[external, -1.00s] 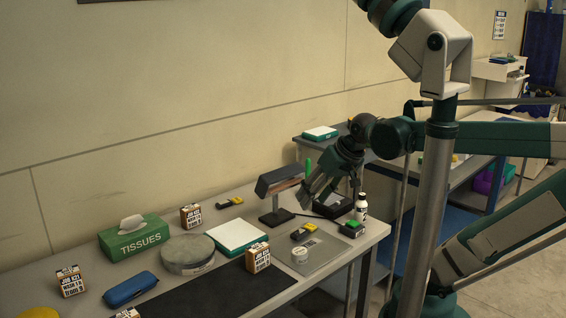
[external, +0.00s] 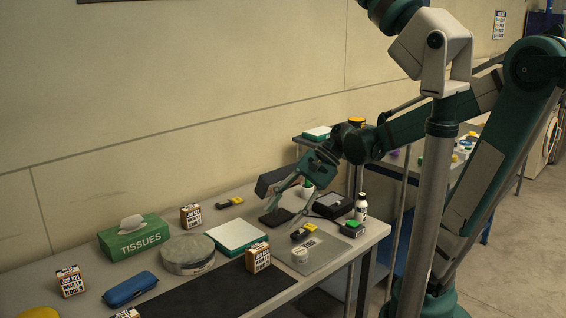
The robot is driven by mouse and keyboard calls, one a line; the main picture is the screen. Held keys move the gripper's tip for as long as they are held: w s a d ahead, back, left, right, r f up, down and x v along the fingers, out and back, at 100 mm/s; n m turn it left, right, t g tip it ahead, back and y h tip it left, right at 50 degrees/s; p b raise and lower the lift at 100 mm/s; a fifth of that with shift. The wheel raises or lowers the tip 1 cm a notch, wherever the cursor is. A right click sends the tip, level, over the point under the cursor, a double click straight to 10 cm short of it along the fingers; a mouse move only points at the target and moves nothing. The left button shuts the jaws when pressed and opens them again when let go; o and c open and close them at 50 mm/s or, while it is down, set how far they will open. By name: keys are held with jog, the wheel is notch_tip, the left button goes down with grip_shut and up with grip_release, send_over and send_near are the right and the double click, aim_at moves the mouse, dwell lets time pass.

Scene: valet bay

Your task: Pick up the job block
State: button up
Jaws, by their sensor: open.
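Several brown-and-white job blocks with black lettering stand on the grey bench: one at the back (external: 190,217), one near the middle on the dark mat's edge (external: 257,257), one at the far left (external: 70,282), and one cut off by the bottom edge (external: 127,313). My gripper (external: 281,217) is open and empty. Its fingers point down and left over the right part of the bench, right of the middle block and apart from every block.
Around the blocks are a green tissue box (external: 135,238), a round grey tin (external: 188,254), a white-topped green pad (external: 237,236) and a blue case (external: 130,288).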

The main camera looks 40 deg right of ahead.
notch_tip(320, 180, up, 4)
jog(key=a+m+g+y, duration=0.2)
jog(key=m+y, duration=0.3)
jog(key=y, duration=0.1)
send_near(260, 246)
jog(key=x, duration=0.3)
jog(key=shift+f, duration=0.1)
jog(key=shift+a, duration=0.1)
jog(key=shift+a, duration=0.1)
dwell(0.3)
jog(key=shift+x, duration=1.15)
jog(key=shift+a, duration=0.15)
jog(key=shift+b+x, duration=0.95)
jog(key=shift+x, duration=1.5)
